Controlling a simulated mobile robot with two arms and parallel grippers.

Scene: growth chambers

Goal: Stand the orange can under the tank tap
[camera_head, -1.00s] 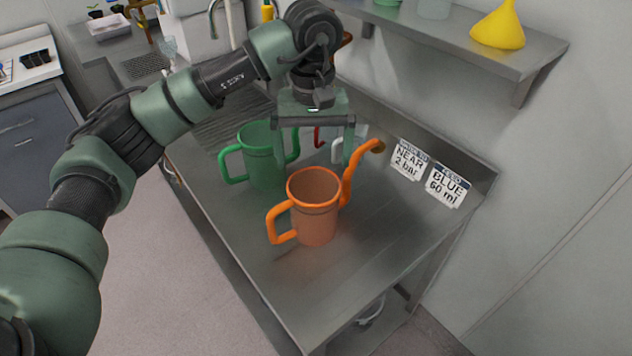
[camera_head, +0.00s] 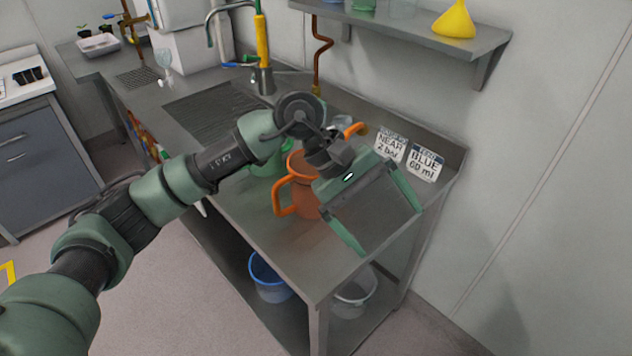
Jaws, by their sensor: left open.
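The orange can (camera_head: 304,204) stands upright on the steel bench, its handle to the left and its spout tip showing at the back right. My left arm and wrist hide part of its top and right side. My left gripper (camera_head: 389,230) is open and empty, in front and to the right of the can, with its two fingers spread apart over the bench's front right corner. A pale tank (camera_head: 188,48) stands at the far back left of the bench; I cannot make out its tap clearly. My right gripper is out of view.
A green can (camera_head: 266,166) is mostly hidden behind my arm. A sink tap with a yellow sleeve (camera_head: 262,45) rises beside the ribbed drainer (camera_head: 215,108). Label cards (camera_head: 425,163) lean at the back right. A shelf with a yellow funnel (camera_head: 455,20) overhangs. Buckets (camera_head: 268,280) stand below.

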